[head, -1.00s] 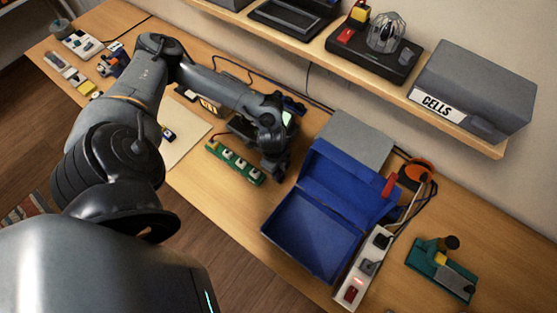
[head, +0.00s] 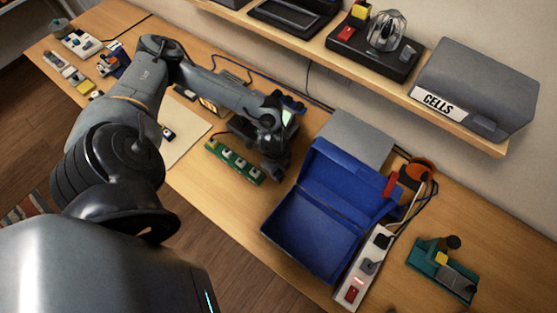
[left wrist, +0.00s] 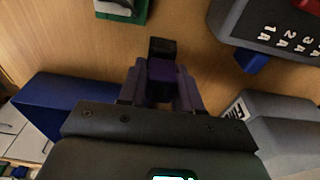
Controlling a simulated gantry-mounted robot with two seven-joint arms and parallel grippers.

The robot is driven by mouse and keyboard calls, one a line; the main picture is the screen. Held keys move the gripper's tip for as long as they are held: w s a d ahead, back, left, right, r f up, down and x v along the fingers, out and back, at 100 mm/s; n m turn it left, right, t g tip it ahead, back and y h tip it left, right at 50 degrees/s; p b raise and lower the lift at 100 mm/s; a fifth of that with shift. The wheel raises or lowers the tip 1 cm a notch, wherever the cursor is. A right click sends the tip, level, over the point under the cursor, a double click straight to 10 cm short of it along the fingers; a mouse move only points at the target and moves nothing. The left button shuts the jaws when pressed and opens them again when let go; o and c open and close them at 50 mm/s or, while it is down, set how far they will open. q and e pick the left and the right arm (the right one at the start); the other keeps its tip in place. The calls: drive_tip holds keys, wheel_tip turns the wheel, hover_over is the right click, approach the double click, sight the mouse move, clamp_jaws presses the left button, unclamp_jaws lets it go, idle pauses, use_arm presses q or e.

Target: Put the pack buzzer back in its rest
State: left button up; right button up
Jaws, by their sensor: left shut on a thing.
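My left gripper (head: 275,172) is over the bench between the green strip and the blue case. In the left wrist view its fingers (left wrist: 160,92) are shut on a small dark block with a purple-blue face (left wrist: 163,70), which I take to be the pack buzzer. The fingers hide part of the block. In the head view the block cannot be made out under the wrist. I cannot tell which thing is the buzzer's rest. My right gripper is not in view.
The green strip (head: 235,162) with several pale sockets lies left of the gripper. The open blue case (head: 312,232) stands to its right, beside a white power strip (head: 364,268). A grey device with amp markings (left wrist: 285,25) and a grey box (left wrist: 265,118) are close by.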

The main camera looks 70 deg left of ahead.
use_arm(q)
drive_tip(key=shift+f, duration=0.4)
drive_tip(key=o, duration=1.1)
drive_tip(key=shift+r, duration=0.1)
drive_tip(key=r, duration=0.7)
drive_tip(key=a+r, duration=0.1)
drive_tip(key=r, duration=0.2)
drive_tip(key=shift+s+a+r, duration=0.1)
drive_tip(key=shift+s+r, duration=0.2)
drive_tip(key=shift+r, duration=0.05)
